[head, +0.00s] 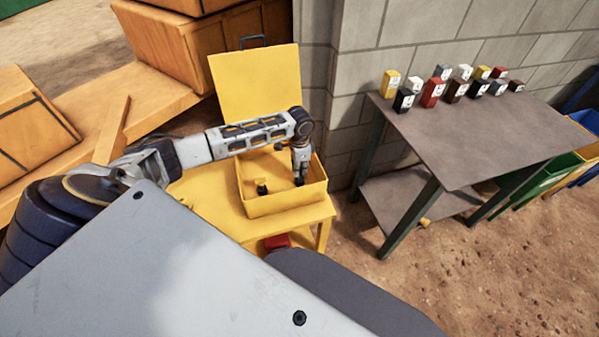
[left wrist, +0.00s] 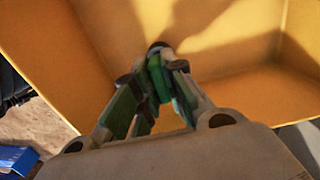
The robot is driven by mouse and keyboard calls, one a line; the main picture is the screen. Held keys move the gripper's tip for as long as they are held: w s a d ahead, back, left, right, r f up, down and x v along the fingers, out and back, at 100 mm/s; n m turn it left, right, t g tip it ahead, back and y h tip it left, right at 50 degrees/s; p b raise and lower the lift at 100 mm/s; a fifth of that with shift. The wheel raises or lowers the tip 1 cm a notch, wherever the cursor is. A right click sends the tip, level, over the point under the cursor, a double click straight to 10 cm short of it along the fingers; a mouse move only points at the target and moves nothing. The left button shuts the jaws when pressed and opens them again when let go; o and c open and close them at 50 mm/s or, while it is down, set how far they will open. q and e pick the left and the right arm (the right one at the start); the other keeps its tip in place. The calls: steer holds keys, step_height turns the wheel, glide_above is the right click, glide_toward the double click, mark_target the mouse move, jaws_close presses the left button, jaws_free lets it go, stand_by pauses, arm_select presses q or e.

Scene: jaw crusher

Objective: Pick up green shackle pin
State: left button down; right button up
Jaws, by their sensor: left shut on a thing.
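My left gripper (head: 299,178) reaches down into the open yellow box (head: 287,203). In the left wrist view its fingers (left wrist: 158,60) are closed on a green thing (left wrist: 158,78), which I take to be the green shackle pin. Only a small part of it shows between the fingers. In the head view I cannot make out the pin. In the left wrist view the yellow floor and walls of the box surround the fingertips. My right gripper is in neither view.
A small dark and yellow piece (head: 262,187) is in the box, left of the gripper. The box's yellow lid (head: 257,85) stands open behind. A grey table (head: 475,130) with several coloured blocks stands at right. A red thing (head: 277,241) lies below the yellow stand (head: 205,200).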

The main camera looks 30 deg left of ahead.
arm_select(q)
steer(key=shift+r, duration=0.1)
steer(key=shift+r, duration=0.5)
step_height(320, 180, up, 8)
steer(key=shift+f, duration=0.15)
steer(key=shift+r, duration=0.55)
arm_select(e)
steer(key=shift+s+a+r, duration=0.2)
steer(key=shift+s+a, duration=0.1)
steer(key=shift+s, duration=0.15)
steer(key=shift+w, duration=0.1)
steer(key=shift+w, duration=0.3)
arm_select(q)
steer(key=shift+r+p, duration=0.1)
steer(key=shift+p, duration=0.2)
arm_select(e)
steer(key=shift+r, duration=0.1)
